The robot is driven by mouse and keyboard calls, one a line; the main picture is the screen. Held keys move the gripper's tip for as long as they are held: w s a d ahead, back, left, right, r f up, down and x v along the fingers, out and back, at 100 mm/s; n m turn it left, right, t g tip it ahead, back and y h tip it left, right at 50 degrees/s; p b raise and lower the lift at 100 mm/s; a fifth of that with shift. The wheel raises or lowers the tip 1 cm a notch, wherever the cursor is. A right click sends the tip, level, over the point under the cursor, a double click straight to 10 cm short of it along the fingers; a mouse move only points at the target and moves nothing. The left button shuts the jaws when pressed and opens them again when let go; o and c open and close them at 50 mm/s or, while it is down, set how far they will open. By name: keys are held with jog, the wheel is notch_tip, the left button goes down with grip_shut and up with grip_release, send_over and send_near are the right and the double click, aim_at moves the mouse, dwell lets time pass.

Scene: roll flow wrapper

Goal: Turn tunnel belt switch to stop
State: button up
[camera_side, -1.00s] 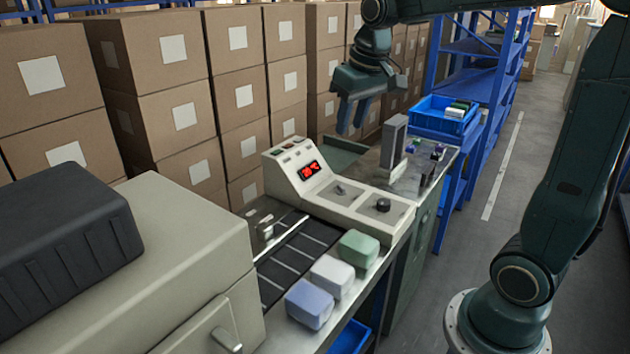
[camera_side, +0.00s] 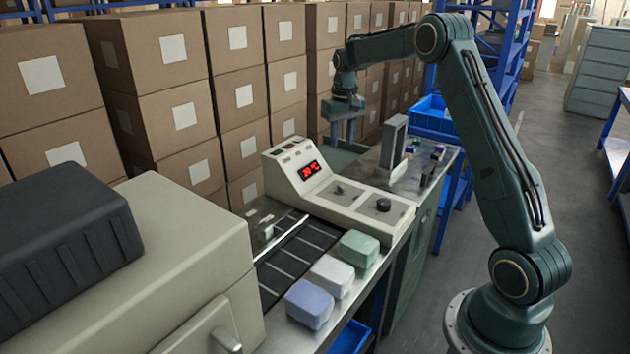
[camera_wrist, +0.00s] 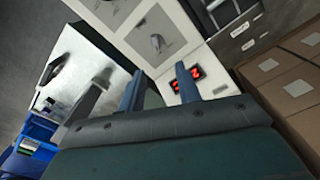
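The control panel (camera_side: 362,212) is a cream console with a red lit display (camera_side: 310,170). A small lever-like switch (camera_side: 340,189) and a round black knob (camera_side: 383,204) sit on its top plates. Their labels are too small to read, so I cannot tell which one is the tunnel belt switch. In the wrist view the lever-like switch (camera_wrist: 157,42) shows beyond the fingertips, and the display (camera_wrist: 186,85) is partly behind a finger. My gripper (camera_side: 343,136) is above and behind the panel, apart from it. Its two fingers (camera_wrist: 160,70) are parted and empty.
Green, white and blue packs (camera_side: 332,277) lie beside the dark belt (camera_side: 300,251). A grey upright post (camera_side: 393,140) stands on the metal bench behind the panel. Stacked cartons (camera_side: 240,93) line the back left. A blue bin (camera_side: 432,115) is at the back right.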

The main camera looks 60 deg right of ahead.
aim_at(341, 186)
jog(key=shift+w+d+f, duration=0.2)
jog(key=shift+d+f, duration=0.65)
jog(key=shift+f, duration=0.05)
jog(key=shift+f, duration=0.15)
notch_tip(341, 186, down, 14)
jog(key=shift+r, duration=0.25)
grip_shut()
